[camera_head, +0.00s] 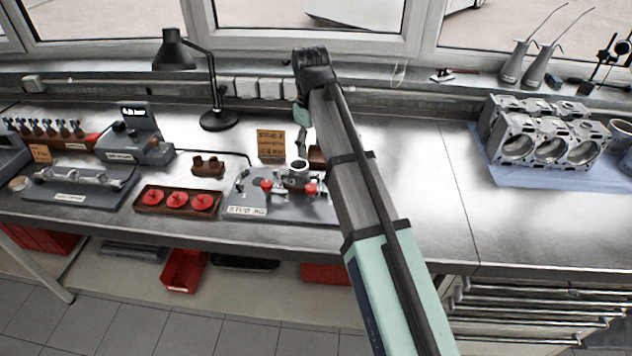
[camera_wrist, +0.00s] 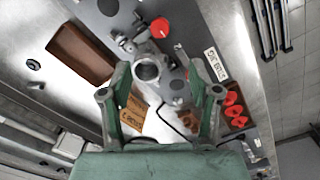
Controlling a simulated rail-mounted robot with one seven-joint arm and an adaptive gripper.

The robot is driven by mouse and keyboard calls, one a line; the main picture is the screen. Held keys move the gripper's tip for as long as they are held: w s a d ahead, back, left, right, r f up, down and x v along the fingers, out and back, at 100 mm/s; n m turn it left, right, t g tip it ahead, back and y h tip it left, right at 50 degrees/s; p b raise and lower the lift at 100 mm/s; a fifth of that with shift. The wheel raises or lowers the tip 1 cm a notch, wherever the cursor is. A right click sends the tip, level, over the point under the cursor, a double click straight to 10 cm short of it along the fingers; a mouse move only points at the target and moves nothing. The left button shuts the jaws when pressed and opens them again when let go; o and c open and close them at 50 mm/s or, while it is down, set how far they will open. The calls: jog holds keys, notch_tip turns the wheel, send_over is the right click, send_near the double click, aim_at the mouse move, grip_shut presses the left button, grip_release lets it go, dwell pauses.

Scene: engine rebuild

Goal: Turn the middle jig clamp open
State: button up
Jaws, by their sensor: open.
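The grey jig plate (camera_head: 246,208) lies on the bench, left of my arm, with a white label on its front. Two red clamp knobs show on it, a left one (camera_head: 266,185) and a right one (camera_head: 311,188); my arm hides the plate's right part. I cannot tell which clamp is the middle one, nor its setting. A grey ring-topped cylinder (camera_head: 299,166) stands between the knobs, slightly behind. In the wrist view it (camera_wrist: 147,69) appears between my fingers, with a red knob (camera_wrist: 160,27) beyond. My gripper (camera_wrist: 158,90) is open and empty, above the jig area.
A brown tray with red discs (camera_head: 148,207) stands left of the jig. An orange-brown sign (camera_head: 271,144) stands behind it. A black desk lamp (camera_head: 219,120) is at the back. An engine block (camera_head: 545,145) rests on a blue mat at right. The bench between is clear.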

aim_at(312, 187)
notch_tip(312, 187, down, 14)
jog(key=p, duration=0.3)
jog(key=shift+f, duration=0.15)
jog(key=shift+c, duration=0.4)
jog(key=c, duration=1.1)
